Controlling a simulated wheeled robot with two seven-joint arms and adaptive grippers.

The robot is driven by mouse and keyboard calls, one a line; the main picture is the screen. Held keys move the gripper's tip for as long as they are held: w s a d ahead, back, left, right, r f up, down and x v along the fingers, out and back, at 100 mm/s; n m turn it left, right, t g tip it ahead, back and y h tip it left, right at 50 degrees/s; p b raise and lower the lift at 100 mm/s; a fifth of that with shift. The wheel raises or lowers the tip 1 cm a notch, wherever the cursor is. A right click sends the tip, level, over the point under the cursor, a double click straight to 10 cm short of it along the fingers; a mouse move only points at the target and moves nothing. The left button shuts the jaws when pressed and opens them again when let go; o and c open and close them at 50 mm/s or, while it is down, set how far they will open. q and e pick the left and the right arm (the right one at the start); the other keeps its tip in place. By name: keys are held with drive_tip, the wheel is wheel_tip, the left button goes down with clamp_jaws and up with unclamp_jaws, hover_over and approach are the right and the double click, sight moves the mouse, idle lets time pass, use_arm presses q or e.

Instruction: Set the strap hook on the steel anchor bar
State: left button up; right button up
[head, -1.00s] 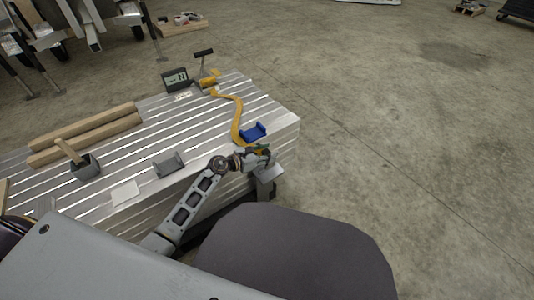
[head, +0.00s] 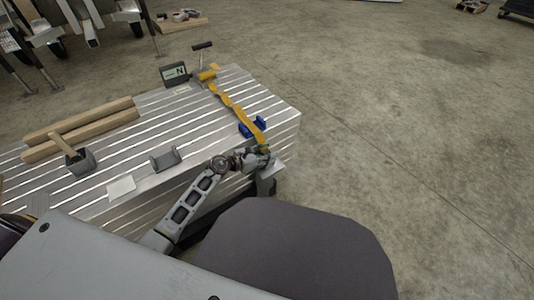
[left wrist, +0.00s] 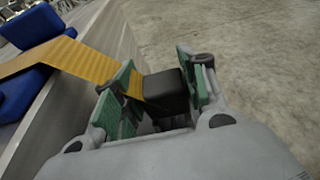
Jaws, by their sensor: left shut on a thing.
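My left gripper (head: 266,157) is at the near right corner of the ribbed aluminium bed. In the left wrist view, its green-padded fingers (left wrist: 160,90) are shut on a black block (left wrist: 166,92) at the end of the yellow strap (left wrist: 80,58), seemingly the strap hook. The strap (head: 231,105) runs nearly straight from an orange ratchet (head: 208,75) through a blue cradle (head: 247,130) to my gripper. A grey bracket-like piece (head: 267,184) shows just below the gripper; I cannot tell whether it holds the steel anchor bar. My right gripper is not in view.
On the bed (head: 205,120) are wooden beams (head: 80,130), a grey box with a wooden handle (head: 80,162), a grey cradle (head: 164,159), a white card (head: 121,188) and a small display (head: 174,73).

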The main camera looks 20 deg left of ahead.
use_arm(q)
drive_tip(key=shift+f, duration=0.1)
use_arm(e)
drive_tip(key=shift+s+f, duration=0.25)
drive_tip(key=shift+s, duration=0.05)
use_arm(q)
drive_tip(key=o, duration=1.2)
drive_tip(key=shift+v, duration=6)
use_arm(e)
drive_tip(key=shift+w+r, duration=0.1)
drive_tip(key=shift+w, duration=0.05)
